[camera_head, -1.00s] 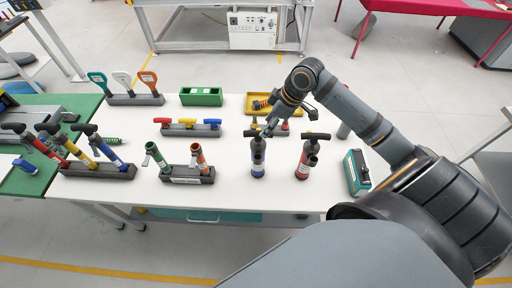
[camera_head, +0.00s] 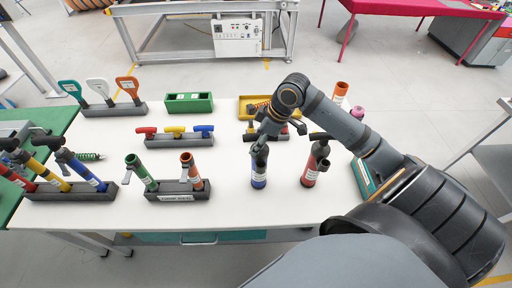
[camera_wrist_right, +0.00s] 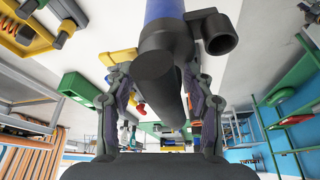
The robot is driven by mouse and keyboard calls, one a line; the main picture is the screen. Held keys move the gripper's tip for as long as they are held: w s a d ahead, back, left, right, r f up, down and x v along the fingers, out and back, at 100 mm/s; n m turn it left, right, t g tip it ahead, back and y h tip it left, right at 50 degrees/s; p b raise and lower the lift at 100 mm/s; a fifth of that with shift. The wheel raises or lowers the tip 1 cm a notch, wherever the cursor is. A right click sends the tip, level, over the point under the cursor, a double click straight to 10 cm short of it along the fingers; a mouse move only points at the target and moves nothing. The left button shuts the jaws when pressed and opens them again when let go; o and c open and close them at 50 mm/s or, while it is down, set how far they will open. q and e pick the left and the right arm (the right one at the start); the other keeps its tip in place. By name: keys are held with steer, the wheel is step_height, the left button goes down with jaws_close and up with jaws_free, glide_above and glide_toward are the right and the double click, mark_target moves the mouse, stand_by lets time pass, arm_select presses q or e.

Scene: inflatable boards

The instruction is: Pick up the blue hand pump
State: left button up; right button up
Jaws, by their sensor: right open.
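A blue hand pump (camera_head: 259,170) with a black top and black handle stands upright on the white table. My right gripper (camera_head: 264,134) is at its upper end. In the right wrist view the pump's black handle (camera_wrist_right: 158,78) lies between the two open fingers of my right gripper (camera_wrist_right: 160,92), with the blue barrel (camera_wrist_right: 163,10) beyond it. I cannot tell whether either finger touches it. A second blue pump (camera_head: 84,172) leans in the black rack at the left. My left gripper is not in view.
A red pump (camera_head: 312,165) stands close to the right of the blue one. A rack with a green and an orange tube (camera_head: 180,190) is to the left. A yellow tray (camera_head: 252,101) lies behind. The table front is clear.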

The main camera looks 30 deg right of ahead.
steer(key=shift+s+r, duration=0.35)
steer(key=shift+s, duration=0.2)
steer(key=shift+c, duration=0.9)
steer(key=shift+s+d, duration=0.1)
steer(key=shift+s, duration=0.1)
steer(key=shift+c, duration=2.5)
steer(key=shift+w, duration=0.2)
steer(key=shift+c, duration=1.1)
jaws_close()
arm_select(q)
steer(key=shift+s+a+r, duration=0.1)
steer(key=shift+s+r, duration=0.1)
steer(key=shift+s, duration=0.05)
